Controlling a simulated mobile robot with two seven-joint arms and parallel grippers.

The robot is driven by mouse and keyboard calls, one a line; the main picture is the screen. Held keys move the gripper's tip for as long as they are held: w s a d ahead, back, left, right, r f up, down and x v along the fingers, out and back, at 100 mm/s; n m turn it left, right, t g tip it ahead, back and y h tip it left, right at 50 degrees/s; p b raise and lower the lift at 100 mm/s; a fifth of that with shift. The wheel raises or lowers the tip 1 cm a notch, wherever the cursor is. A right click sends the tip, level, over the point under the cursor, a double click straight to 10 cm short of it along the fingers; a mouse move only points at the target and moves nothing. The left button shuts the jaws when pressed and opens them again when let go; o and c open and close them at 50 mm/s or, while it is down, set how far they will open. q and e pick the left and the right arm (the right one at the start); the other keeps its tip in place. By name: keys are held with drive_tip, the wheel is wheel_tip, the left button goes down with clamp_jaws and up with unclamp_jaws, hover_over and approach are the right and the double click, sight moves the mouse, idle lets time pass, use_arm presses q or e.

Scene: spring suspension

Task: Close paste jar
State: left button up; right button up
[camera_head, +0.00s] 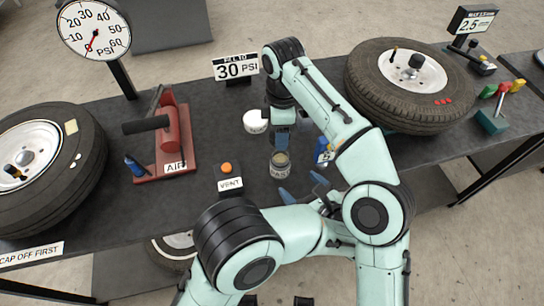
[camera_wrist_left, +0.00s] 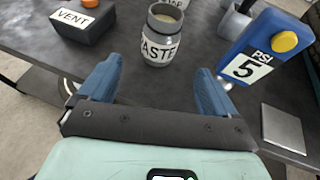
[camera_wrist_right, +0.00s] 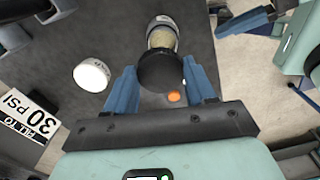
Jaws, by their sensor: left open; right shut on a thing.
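The paste jar (camera_head: 280,165) stands upright on the dark bench, its mouth open and tan paste showing inside. It also shows in the left wrist view (camera_wrist_left: 160,48), in front of my left gripper. My left gripper (camera_head: 303,187) is open and empty, its fingers apart on the near side of the jar. My right gripper (camera_wrist_right: 162,84) is shut on a round black lid (camera_wrist_right: 161,71). In the right wrist view the lid overlaps part of the jar (camera_wrist_right: 162,35); I cannot tell the gap between them.
A white round tub (camera_head: 255,121) stands just behind the jar. The VENT box (camera_head: 228,178) with an orange button is left of it, and a blue PSI 5 block (camera_head: 323,151) is right. A red air pump (camera_head: 172,140) and two tyres (camera_head: 410,85) flank the middle.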

drive_tip(key=shift+w, duration=0.1)
drive_tip(key=shift+s+d+r, duration=0.2)
drive_tip(key=shift+s+d, duration=0.05)
drive_tip(key=shift+s, duration=0.2)
drive_tip(key=shift+w, duration=0.1)
use_arm(q)
drive_tip(key=x, duration=1.1)
drive_tip(key=shift+w+a, duration=0.15)
drive_tip(key=c, duration=1.5)
use_arm(e)
hover_over(281, 160)
drive_tip(key=shift+f, duration=2.55)
drive_tip(key=shift+f, duration=0.9)
